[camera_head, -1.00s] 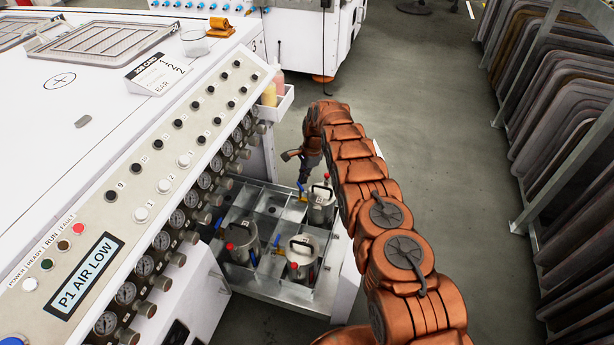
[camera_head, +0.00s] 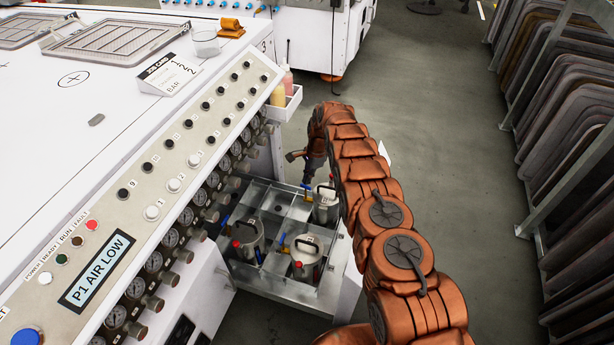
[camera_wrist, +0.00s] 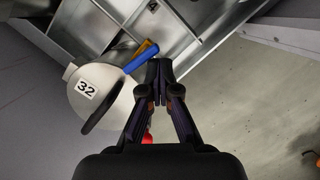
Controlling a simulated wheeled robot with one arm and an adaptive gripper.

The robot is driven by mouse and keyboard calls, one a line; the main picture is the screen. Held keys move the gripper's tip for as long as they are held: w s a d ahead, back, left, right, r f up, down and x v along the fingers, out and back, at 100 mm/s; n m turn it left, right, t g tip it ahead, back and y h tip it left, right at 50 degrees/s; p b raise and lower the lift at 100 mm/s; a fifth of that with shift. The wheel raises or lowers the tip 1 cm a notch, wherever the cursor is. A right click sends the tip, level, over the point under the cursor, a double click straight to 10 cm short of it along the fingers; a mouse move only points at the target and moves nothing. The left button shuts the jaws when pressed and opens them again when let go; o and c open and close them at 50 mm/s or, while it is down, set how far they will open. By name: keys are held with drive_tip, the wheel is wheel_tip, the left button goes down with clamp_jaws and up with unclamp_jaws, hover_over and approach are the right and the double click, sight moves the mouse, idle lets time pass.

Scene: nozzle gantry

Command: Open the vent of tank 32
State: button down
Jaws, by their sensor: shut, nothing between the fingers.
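Tank 32 (camera_wrist: 110,82) is a silver pot with a "32" label and a dark handle, at the left of the wrist view. A blue lever (camera_wrist: 141,57) with a yellow-brass end sits at its rim, just left of my fingertips. A red part (camera_wrist: 147,137) shows partly behind my left finger. My gripper (camera_wrist: 165,66) is shut and empty beside the lever; I cannot tell if it touches. In the head view my gripper (camera_head: 309,180) points down by the far right tank (camera_head: 326,207), which seems to be tank 32. That tank's label is not readable there.
Two more tanks (camera_head: 247,238) (camera_head: 306,262) with red caps and blue levers stand in the divided metal tray (camera_head: 270,287). The white console (camera_head: 125,225) with gauges borders it at left. Open floor (camera_head: 430,120) and a rack of panels (camera_head: 570,130) lie right.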

drive_tip(key=shift+s, duration=0.5)
drive_tip(key=w+p+v, duration=0.1)
drive_tip(key=p+v, duration=0.1)
drive_tip(key=v, duration=0.8)
drive_tip(key=shift+a, duration=0.35)
